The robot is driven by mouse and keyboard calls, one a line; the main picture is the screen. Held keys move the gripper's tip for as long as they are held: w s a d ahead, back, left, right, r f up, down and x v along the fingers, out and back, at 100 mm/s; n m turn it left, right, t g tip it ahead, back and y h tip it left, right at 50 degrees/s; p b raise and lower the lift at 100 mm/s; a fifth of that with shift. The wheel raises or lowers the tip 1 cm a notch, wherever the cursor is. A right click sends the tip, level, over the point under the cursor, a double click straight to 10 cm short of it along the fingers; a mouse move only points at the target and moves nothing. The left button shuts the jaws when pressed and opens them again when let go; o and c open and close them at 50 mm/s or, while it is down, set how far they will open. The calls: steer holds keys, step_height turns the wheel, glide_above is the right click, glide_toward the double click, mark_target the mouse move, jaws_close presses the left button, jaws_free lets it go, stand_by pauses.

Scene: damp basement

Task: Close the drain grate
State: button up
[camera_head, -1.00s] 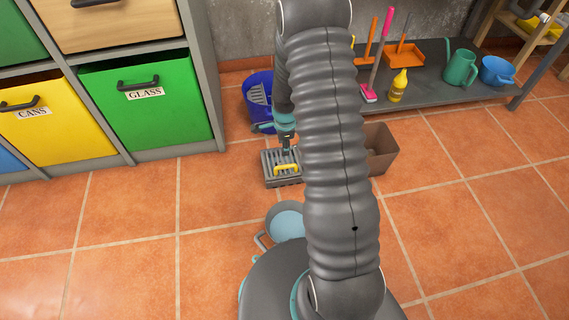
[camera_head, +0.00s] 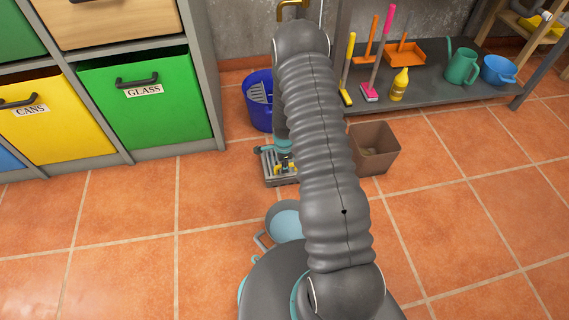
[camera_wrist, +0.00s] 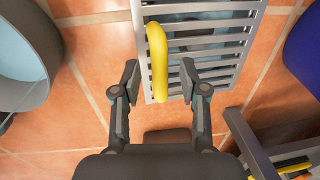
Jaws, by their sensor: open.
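The drain grate (camera_head: 270,177) is a grey slatted grate at floor level, partly hidden by my arm. It also shows in the wrist view (camera_wrist: 228,50), with a yellow curved handle (camera_wrist: 157,62) on its left part. My gripper (camera_wrist: 160,80) is open, with one finger on each side of the handle in the wrist view. I cannot tell whether either finger touches it. In the head view my gripper (camera_head: 285,166) is low over the grate and covers part of the handle. The frames do not clearly show how far the grate is tilted.
A grey bucket (camera_head: 286,224) with a light blue inside stands near my base. A blue bucket (camera_head: 257,112) is behind the grate, and a brown bin (camera_head: 376,158) is to the right. Waste drawers line the left; a low shelf (camera_head: 428,92) with tools is behind. Tiles at right are clear.

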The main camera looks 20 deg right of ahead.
steer(key=shift+f, duration=0.15)
steer(key=shift+c, duration=0.2)
jaws_close()
steer(key=shift+s+f+b, duration=0.2)
steer(key=shift+f+b, duration=0.45)
steer(key=shift+f, duration=0.05)
steer(key=shift+r, duration=0.2)
steer(key=shift+o, duration=0.2)
jaws_free()
